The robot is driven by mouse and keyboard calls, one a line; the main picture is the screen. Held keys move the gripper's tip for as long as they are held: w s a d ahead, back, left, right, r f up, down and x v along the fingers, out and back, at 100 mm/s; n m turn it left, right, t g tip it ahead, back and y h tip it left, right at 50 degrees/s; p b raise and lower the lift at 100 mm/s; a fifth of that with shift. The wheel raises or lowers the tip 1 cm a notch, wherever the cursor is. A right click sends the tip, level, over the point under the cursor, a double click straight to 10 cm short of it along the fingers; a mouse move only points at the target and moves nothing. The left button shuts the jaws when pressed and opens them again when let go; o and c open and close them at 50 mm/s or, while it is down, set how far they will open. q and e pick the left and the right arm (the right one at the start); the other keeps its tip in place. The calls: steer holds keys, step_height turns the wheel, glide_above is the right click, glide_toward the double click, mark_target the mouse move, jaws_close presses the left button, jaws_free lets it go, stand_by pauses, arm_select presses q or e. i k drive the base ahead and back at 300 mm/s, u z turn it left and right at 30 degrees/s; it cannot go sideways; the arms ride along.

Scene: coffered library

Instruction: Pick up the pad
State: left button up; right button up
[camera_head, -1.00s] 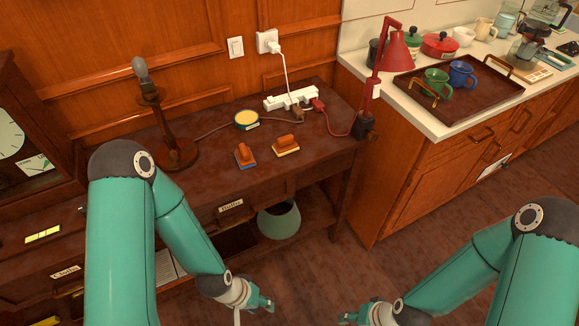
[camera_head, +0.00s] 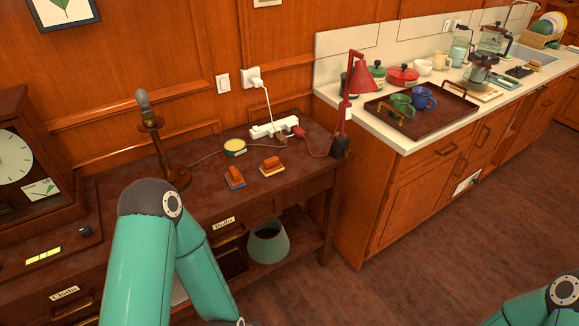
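Two small block-shaped pads with orange-brown handles lie on the dark wooden desk (camera_head: 215,195). One pad (camera_head: 235,178) has a blue base, and the other pad (camera_head: 272,167) has an orange body and a pale base. I cannot tell which one the task means. A round yellow-topped tin (camera_head: 235,147) sits behind them. My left arm comes in at the lower left, and its gripper is below the picture edge. Only part of my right arm shows at the lower right corner; its gripper is out of view.
A bulb stand (camera_head: 153,125) stands left of the pads. A white power strip (camera_head: 273,128) with cables and a red lamp (camera_head: 360,80) are behind and right. A counter holds a tray (camera_head: 437,122) with mugs. A pale green shade (camera_head: 268,243) sits on the lower shelf.

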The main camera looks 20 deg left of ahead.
mark_target(270, 165)
steer(key=z, duration=0.15)
steer(key=i, duration=1)
steer(key=u, duration=0.1)
